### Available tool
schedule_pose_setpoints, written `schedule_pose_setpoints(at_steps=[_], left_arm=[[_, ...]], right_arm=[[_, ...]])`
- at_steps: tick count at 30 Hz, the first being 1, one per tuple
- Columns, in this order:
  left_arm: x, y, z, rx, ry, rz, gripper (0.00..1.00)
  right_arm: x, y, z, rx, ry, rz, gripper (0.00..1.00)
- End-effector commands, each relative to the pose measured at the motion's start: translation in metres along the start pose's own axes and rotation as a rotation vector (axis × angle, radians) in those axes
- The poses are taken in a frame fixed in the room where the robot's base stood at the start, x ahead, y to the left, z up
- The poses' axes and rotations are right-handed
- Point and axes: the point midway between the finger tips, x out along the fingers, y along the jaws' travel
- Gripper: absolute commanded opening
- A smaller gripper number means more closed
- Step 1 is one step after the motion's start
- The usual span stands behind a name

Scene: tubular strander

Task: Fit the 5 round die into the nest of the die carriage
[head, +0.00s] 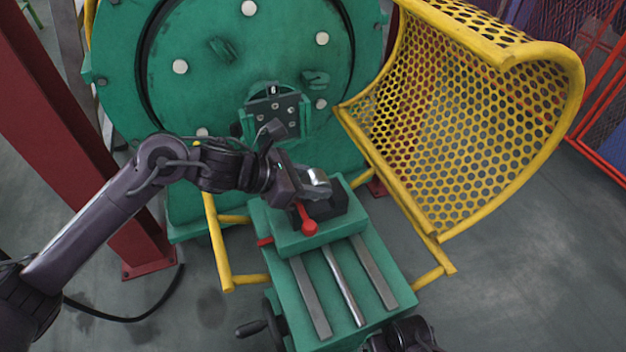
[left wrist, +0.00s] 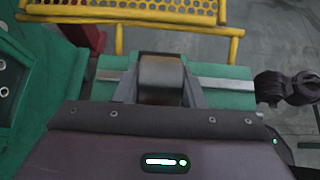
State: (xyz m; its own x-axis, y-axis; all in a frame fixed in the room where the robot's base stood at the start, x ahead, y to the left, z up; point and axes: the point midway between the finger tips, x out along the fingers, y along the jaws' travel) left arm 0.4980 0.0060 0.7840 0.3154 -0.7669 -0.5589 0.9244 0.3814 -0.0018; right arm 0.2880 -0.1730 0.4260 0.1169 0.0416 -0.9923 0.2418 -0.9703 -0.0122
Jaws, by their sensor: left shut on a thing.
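My left gripper (head: 312,186) is shut on the round die (head: 319,177), a short grey metal cylinder. In the left wrist view the die (left wrist: 160,78) sits between the two fingers. The green die carriage (head: 287,240) stands just below it on a slide with metal rails. The dark nest (head: 343,204) on top of the carriage is partly hidden by the gripper. In the head view the die is over or beside the nest; I cannot tell if they touch. My right gripper (head: 408,336) is at the bottom edge, its fingers unclear; a dark part of that arm also shows in the left wrist view.
A red-knobbed lever (head: 309,227) stands at the carriage's front. The large green strander disc (head: 250,60) with a plate marked 6 (head: 275,106) rises behind. A yellow mesh guard (head: 455,110) stands open at right. A red post (head: 60,130) is at left. The rails in front are clear.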

Motion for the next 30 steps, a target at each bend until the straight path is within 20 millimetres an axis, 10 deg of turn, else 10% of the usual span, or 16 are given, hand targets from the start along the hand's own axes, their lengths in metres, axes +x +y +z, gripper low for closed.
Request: schedule_pose_setpoints(at_steps=[30], left_arm=[[-0.0008,0.0,0.0019,0.002,-0.004,0.001,0.0]], right_arm=[[0.007,0.0004,0.0006,0.0,0.001,0.0,1.0]])
